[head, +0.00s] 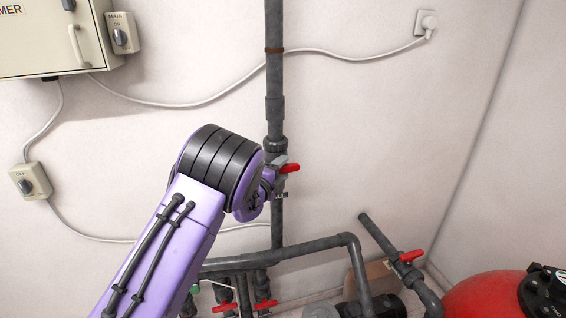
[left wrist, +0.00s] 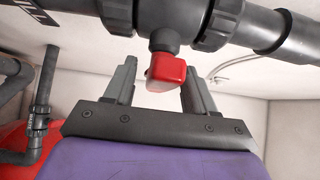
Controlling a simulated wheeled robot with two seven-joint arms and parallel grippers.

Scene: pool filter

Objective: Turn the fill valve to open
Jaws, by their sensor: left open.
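A valve with a red handle (head: 290,168) sits on the grey vertical pipe (head: 274,60) at the back wall, just beyond my left gripper (head: 281,179). In the left wrist view the red handle (left wrist: 166,72) points toward the gripper from the grey pipe (left wrist: 287,32). My left forearm and wrist hide part of the valve in the head view. My right gripper is not in view.
Another red-handled valve (head: 411,256) is on a slanted pipe at the right. Low red valve handles (head: 265,304) sit below my wrist. A red tank (head: 486,297) stands at lower right. Switch boxes (head: 32,181) and cables hang on the left wall.

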